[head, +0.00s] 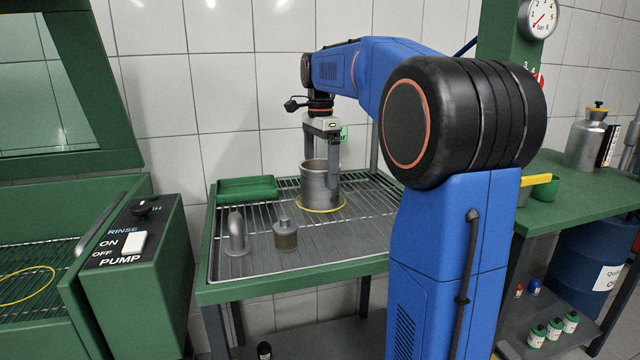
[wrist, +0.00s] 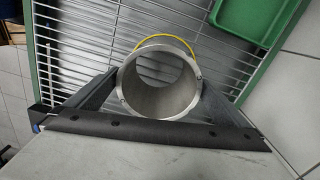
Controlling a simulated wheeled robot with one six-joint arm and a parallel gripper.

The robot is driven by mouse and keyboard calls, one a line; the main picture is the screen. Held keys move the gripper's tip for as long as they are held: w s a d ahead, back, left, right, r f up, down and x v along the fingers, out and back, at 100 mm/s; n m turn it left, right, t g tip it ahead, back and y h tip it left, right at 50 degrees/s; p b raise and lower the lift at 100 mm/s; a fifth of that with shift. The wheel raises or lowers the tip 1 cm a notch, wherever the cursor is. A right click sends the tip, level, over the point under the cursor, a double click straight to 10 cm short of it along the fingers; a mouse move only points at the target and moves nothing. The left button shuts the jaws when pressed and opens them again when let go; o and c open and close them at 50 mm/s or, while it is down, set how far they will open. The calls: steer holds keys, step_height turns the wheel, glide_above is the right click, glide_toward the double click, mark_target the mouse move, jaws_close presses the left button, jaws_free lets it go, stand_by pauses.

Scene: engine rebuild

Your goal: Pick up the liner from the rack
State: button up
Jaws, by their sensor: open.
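The liner (head: 319,188) is a grey metal cylinder, open at the top, standing upright on the wire rack (head: 262,258) inside a yellow ring marking. My gripper (head: 322,158) is above and around it, pointing down, with one finger in front of the liner's right side in the head view. In the wrist view the open-topped liner (wrist: 126,92) sits between the two spread fingers (wrist: 160,92), which reach down on either side of it. The jaws are open. The pictures do not clearly show whether either finger touches the wall.
A green tray (head: 247,189) lies on the rack behind and left of the liner. A green wash cabinet with a pump switch box (head: 131,250) is at left; a green bench (head: 590,190) is at right.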

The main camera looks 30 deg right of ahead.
mark_target(320, 188)
steer(key=shift+s+f, duration=0.1)
steer(key=shift+f, duration=2.85)
steer(key=c, duration=1.2)
steer(key=shift+r, duration=0.15)
